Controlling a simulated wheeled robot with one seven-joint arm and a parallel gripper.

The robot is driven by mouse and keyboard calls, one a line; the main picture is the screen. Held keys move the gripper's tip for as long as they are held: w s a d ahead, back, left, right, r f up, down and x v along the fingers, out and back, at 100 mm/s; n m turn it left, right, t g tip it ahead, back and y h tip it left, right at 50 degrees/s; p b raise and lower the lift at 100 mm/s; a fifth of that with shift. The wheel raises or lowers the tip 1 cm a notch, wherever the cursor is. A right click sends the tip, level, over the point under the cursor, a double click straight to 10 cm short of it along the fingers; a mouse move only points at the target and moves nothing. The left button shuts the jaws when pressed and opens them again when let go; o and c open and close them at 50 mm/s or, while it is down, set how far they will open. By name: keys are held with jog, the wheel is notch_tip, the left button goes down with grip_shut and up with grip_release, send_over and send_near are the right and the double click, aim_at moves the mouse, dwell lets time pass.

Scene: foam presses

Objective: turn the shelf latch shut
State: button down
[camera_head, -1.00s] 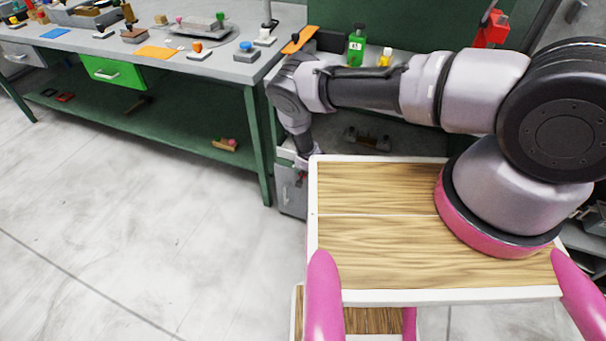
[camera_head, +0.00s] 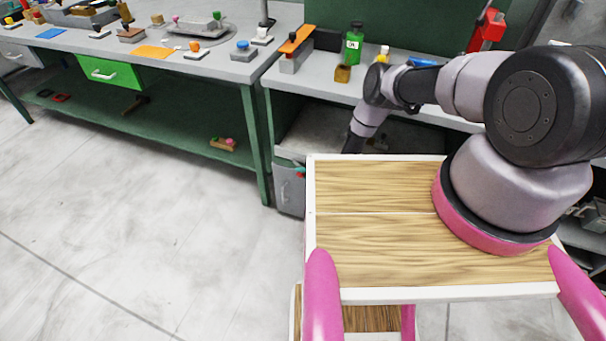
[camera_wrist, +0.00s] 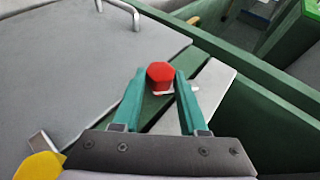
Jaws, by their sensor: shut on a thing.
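The shelf latch shows in the wrist view as a red faceted knob (camera_wrist: 160,72) with a small white piece under it, over a dark green strip. My gripper (camera_wrist: 159,84) has its two teal fingers on either side of the knob, shut on it.
A grey panel with a handle (camera_wrist: 70,75) lies left of the knob, and a pale grey bar (camera_wrist: 212,88) right of it. A yellow piece (camera_wrist: 40,166) is at lower left. In the head view, a green bottle (camera_head: 354,45) and an orange-topped block (camera_head: 296,48) stand on the bench above.

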jog(key=shift+y, duration=0.5)
jog(key=shift+c, duration=2.2)
grip_release()
jog(key=shift+s, duration=0.1)
